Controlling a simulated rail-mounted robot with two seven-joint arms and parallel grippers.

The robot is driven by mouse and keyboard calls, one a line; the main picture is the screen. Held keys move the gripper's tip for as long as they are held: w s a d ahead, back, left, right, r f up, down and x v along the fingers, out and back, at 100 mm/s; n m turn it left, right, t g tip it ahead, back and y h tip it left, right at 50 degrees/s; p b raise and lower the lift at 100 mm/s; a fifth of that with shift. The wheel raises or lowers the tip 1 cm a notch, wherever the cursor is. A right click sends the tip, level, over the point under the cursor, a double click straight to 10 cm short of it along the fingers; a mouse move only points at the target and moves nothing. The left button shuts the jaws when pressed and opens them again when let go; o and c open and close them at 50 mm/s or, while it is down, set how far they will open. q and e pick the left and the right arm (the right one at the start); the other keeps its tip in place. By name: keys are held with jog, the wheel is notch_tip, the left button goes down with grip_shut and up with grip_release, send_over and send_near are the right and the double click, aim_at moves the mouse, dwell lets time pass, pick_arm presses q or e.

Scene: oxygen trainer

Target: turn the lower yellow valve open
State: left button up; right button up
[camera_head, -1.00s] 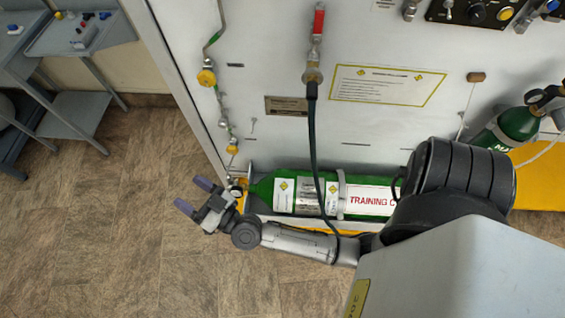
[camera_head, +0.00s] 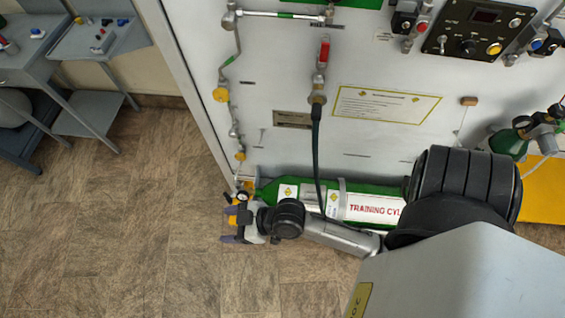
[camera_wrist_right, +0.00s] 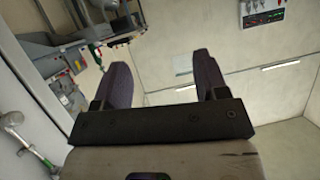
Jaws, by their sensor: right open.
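Two yellow valves sit on the thin pipe at the left side of the white panel: an upper one (camera_head: 221,94) and a smaller lower one (camera_head: 240,156). More yellow parts (camera_head: 242,195) show by a gauge at the left end of the green cylinder (camera_head: 384,210). My right gripper (camera_head: 230,225) is just below these parts in the head view, its fingers pointing left. It is below the lower valve and apart from it. In the wrist view the purple fingers (camera_wrist_right: 162,75) are spread with nothing between them. My left gripper is not in view.
A black hose (camera_head: 317,150) hangs from the red-handled valve (camera_head: 324,52) across the cylinder. My right arm passes in front of the cylinder. A grey cart (camera_head: 100,45) stands at the upper left. The brown floor (camera_head: 130,230) left of the gripper is clear.

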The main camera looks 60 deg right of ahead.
jog(key=s+d+m+g+h+p, duration=0.1)
jog(key=s+d+g+h+p, duration=0.2)
jog(key=s+d+g, duration=0.4)
jog(key=shift+s+d+m+h, duration=0.4)
jog(key=shift+s+h, duration=0.5)
jog(key=shift+s, duration=1.55)
jog(key=shift+w+d, duration=0.1)
